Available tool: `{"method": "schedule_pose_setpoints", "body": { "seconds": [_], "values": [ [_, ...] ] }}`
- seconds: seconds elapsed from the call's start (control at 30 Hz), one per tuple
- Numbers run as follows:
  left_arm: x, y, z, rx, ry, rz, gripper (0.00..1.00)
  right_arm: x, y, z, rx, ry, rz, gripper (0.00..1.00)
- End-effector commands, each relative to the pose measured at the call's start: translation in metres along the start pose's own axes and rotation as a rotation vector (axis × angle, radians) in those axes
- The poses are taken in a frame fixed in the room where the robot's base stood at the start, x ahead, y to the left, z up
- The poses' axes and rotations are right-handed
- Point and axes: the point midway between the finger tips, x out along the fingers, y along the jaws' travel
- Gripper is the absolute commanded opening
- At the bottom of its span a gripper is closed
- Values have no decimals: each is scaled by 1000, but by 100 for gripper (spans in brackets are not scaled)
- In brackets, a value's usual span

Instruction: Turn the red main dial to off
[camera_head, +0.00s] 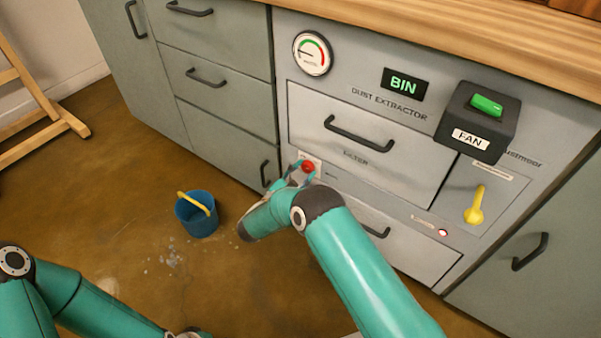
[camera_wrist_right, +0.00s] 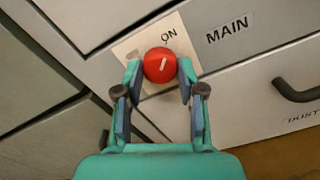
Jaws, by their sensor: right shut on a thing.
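The red main dial (camera_wrist_right: 159,65) sits on a pale plate (camera_wrist_right: 130,49) on the cabinet front, beside the word MAIN. My right gripper (camera_wrist_right: 158,72) is shut on the dial, one finger on each side. In the head view the dial (camera_head: 308,167) shows small between the fingertips of my right gripper (camera_head: 303,169). The OFF mark cannot be made out. My left arm comes in at the lower left of the head view, but its fingers are not seen.
A drawer handle (camera_head: 358,132) is above the dial, and another handle (camera_head: 264,173) is to its left. A fan box (camera_head: 478,118) juts out at the right, above a yellow lever (camera_head: 475,205). A blue bucket (camera_head: 196,214) stands on the floor.

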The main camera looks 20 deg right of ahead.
Motion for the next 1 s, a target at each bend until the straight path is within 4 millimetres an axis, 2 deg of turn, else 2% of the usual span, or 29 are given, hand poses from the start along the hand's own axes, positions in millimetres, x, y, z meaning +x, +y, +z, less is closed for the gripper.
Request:
{"method": "schedule_pose_setpoints", "body": {
  "seconds": [0.37,1.0],
  "values": [
    [10,-4,0,0,0,0,40,3,-3,-1,-159,-1,-7,4],
    [23,-8,0,0,0,0,40,5,-3,1,-744,1,-12,4]
  ]
}}
